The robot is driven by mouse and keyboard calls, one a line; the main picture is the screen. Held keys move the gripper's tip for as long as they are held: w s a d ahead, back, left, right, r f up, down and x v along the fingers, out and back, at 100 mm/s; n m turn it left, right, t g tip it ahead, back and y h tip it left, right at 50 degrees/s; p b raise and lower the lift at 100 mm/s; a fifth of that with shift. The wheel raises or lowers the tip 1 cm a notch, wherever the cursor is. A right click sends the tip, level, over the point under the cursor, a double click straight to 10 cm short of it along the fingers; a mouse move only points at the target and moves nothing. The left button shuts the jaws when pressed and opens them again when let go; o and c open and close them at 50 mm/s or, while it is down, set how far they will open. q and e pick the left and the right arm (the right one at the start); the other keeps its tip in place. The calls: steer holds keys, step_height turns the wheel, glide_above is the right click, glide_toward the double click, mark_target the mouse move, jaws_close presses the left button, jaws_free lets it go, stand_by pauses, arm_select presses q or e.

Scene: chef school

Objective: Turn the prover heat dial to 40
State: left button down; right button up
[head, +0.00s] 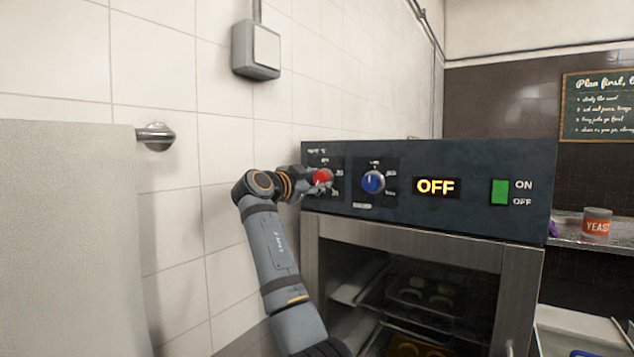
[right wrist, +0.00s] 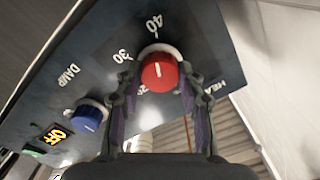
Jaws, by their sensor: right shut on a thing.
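The red heat dial (right wrist: 160,73) sits on the dark front panel (right wrist: 195,50) of the prover, with printed marks including 30 and 40 around it. Its white pointer line points roughly toward the 40 in the right wrist view. My right gripper (right wrist: 157,90) is shut on the dial, a finger on each side. My left gripper is not in view.
A blue damp dial (head: 373,182) sits just right of the red one. Further right are a display (head: 436,187) reading OFF and a green switch (head: 499,192). A tiled wall stands close at the left. A yeast tin (head: 596,224) stands on the right counter.

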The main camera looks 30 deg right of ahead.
steer(key=shift+f+m, duration=0.15)
steer(key=shift+m, duration=0.35)
steer(key=o, duration=1.2)
steer(key=v, duration=1.2)
steer(key=shift+w, duration=0.1)
